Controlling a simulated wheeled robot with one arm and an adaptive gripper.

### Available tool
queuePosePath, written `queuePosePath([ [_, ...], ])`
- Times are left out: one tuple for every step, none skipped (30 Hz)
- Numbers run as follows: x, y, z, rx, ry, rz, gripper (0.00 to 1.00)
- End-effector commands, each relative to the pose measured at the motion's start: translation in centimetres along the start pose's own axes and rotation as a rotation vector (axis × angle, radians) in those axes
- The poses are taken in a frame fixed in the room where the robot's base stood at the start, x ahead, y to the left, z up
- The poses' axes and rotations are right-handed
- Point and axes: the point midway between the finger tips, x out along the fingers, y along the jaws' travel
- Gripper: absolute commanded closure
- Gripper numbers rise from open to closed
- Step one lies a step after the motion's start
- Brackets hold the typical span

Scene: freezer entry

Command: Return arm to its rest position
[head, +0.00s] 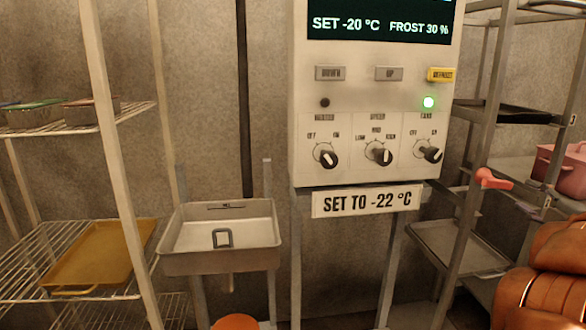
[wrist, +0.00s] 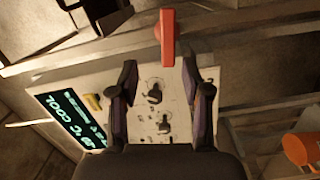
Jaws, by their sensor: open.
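My gripper (wrist: 160,72) is in the wrist view with its two dark fingers apart and nothing between them. The control panel (head: 372,95) lies beyond the fingers in the wrist view (wrist: 82,88), its knobs showing between them. A red bar-like piece (wrist: 168,38) shows just past the fingertips, and I cannot tell whether they touch. In the head view my gripper does not show.
The panel's display (head: 380,22) reads SET -20 °C, FROST 30 %; a sign (head: 366,201) below reads SET TO -22 °C. A green light (head: 428,102) is lit. A sink-like basin (head: 220,262) and wire shelf (head: 20,285) stand left, a metal rack (head: 480,130) right.

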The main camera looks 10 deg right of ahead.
Motion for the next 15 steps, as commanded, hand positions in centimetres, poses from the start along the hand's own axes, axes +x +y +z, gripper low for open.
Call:
queuePosePath([
  [0.8,0.5,-0.4,0.009,-0.037,0.007,0.52],
  [1.2,0.8,-0.4,0.018,-0.065,0.013,0.52],
  [1.6,1.1,-0.3,0.033,-0.107,0.021,0.52],
  [1.9,1.4,-0.2,0.046,-0.137,0.026,0.52],
  [2.1,1.6,-0.2,0.061,-0.168,0.032,0.52],
  [2.3,1.7,-0.1,0.082,-0.209,0.037,0.52],
  [2.5,1.8,-0.2,0.099,-0.236,0.041,0.52],
  [2.6,1.8,-0.2,0.116,-0.268,0.044,0.52],
  [2.6,1.9,-0.3,0.142,-0.305,0.048,0.52],
  [2.6,1.8,-0.4,0.163,-0.335,0.05,0.52],
  [2.6,1.7,-0.4,0.186,-0.364,0.051,0.52],
  [2.5,1.4,-0.6,0.218,-0.4,0.05,0.52],
  [2.4,1.0,-0.6,0.242,-0.431,0.047,0.52],
  [2.3,0.7,-0.8,0.266,-0.455,0.044,0.52],
  [2.1,0.2,-1.1,0.3,-0.493,0.039,0.52],
])
